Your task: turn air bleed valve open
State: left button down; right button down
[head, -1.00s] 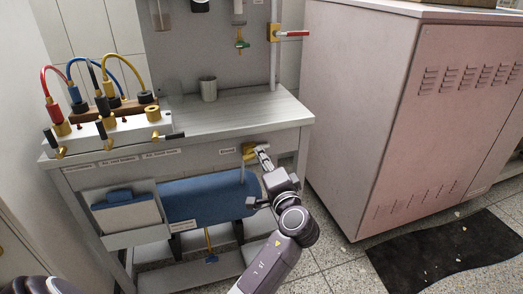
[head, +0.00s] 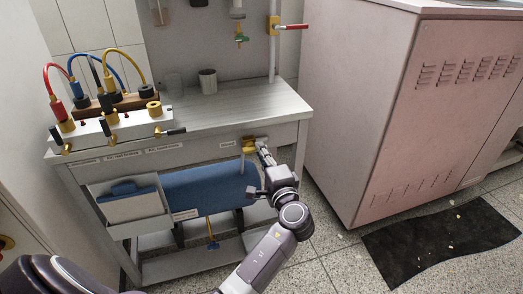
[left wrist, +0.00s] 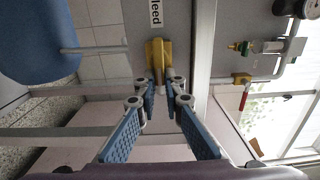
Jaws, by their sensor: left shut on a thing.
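The air bleed valve (head: 248,144) is a small brass fitting on the front face of the workbench, near its right end, with a thin pipe below it. In the left wrist view the brass valve body (left wrist: 156,58) shows beside a label ending in "leed". My left gripper (head: 263,150) reaches up to it from the lower right. In the left wrist view its blue-padded fingers (left wrist: 161,90) close in right at the valve, around the valve's handle end. The handle is mostly hidden between the fingers, so its angle is hard to tell. My right gripper is not in view.
The grey workbench (head: 235,110) carries a hose manifold (head: 115,127) on its left and a cup (head: 208,82). A red-handled valve (head: 290,27) is on the upright pipe behind. A pink cabinet (head: 385,130) stands close on the right. A black mat (head: 440,245) lies on the floor.

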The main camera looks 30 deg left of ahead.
pick_arm(q)
jog(key=shift+s+a+f, duration=0.15)
jog(key=shift+f, duration=0.1)
jog(key=c, duration=2.1)
grip_release()
jog(key=shift+o, duration=0.3)
jog(key=shift+r, duration=0.1)
jog(key=v, duration=1.2)
jog(key=shift+o, duration=0.4)
